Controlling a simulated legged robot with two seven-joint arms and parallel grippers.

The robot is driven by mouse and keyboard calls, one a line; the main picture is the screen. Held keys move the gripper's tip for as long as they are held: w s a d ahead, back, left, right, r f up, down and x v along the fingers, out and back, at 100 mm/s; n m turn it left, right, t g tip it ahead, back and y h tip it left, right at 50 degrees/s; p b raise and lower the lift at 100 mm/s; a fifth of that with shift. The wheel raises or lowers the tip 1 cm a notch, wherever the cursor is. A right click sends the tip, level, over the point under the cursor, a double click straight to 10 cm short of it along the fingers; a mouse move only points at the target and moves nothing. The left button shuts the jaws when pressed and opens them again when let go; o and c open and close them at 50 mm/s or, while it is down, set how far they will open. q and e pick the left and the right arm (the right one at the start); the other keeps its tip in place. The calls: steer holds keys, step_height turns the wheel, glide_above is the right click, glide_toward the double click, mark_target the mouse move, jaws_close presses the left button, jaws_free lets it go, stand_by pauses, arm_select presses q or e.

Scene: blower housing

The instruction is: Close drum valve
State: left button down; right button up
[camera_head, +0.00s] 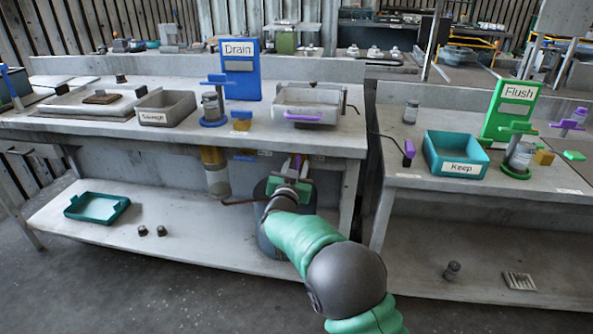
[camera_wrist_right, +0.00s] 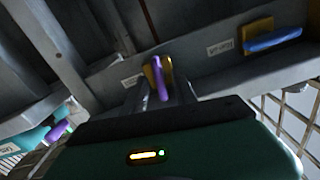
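A grey drum (camera_head: 270,238) stands on the lower shelf under the left bench, partly hidden behind my right arm. A purple lever (camera_head: 298,162) shows above it, just under the bench top. In the right wrist view a purple lever (camera_wrist_right: 160,80) sits on a yellow mount, with its end toward my gripper. I cannot tell for sure that it is the drum valve. My right gripper (camera_head: 291,185) is in front of the drum's top, close below the lever. Its fingers are not clear, so its opening cannot be told. My left gripper is not in view.
A blue lever (camera_head: 245,158) is left of the purple one; it also shows in the right wrist view (camera_wrist_right: 272,40). A brown rod (camera_head: 240,201) sticks out left of my gripper. The bench edge is just above. A teal tray (camera_head: 122,209) lies on the lower shelf.

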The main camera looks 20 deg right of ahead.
steer(key=shift+w, duration=0.2)
jaws_close()
steer(key=shift+m, duration=0.4)
steer(key=shift+d+m, duration=0.1)
steer(key=shift+m, duration=0.9)
steer(key=m, duration=0.2)
steer(key=m+b, duration=0.1)
steer(key=shift+s+d+f+m, duration=0.1)
steer(key=shift+f+m, duration=0.1)
steer(key=shift+m, duration=0.2)
steer(key=m+b, duration=0.2)
steer(key=m, duration=0.2)
steer(key=shift+f, duration=0.15)
steer(key=shift+f+m+b, duration=0.1)
steer(key=shift+m+b, duration=1.65)
steer(key=shift+m, duration=1.05)
